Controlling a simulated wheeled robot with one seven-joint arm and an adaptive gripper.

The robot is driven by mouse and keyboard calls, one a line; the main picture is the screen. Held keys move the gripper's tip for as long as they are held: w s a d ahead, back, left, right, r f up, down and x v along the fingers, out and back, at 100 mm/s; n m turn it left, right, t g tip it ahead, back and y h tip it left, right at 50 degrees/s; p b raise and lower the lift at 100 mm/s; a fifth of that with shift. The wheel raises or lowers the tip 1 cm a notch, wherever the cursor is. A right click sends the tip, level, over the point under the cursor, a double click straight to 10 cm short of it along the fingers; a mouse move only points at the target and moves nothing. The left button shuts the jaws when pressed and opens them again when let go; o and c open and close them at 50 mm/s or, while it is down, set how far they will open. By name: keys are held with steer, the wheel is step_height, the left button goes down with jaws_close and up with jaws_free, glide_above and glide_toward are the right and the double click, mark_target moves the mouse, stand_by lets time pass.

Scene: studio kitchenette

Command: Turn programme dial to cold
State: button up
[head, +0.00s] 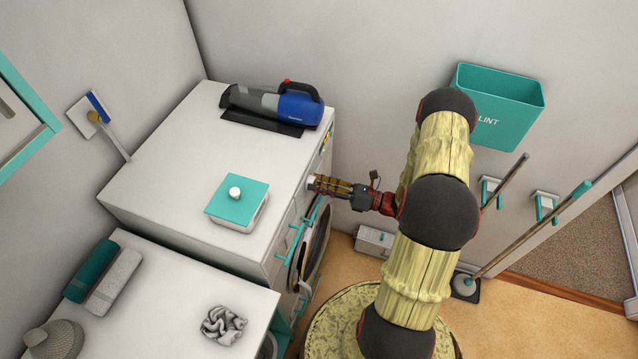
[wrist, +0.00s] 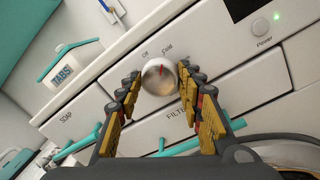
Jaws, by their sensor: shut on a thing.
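The programme dial (wrist: 159,76) is a round silver knob on the white front panel of the washing machine (head: 165,190). Labels "Off" and "Cold" stand above it in the wrist view. A small red mark on the dial points up, more toward "Cold" than "Off"; its exact alignment is hard to tell. My gripper (wrist: 158,92) has its yellow-padded fingers on either side of the dial and is shut on it. In the head view, my gripper (head: 316,184) reaches the machine's front from the right, and its fingers hide most of the dial.
A blue handheld vacuum (head: 298,108) and a teal-lidded tabs box (head: 240,203) stand on the machine. Below the dial are the "FILTER" panel and a teal handle (wrist: 168,148). The power button (wrist: 261,28) is at upper right. A teal lint bin (head: 500,105) hangs on the wall.

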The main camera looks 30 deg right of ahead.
stand_by(0.4)
steer(key=o, duration=1.2)
steer(key=shift+c, duration=0.2)
steer(key=v, duration=1.2)
steer(key=shift+f, duration=0.15)
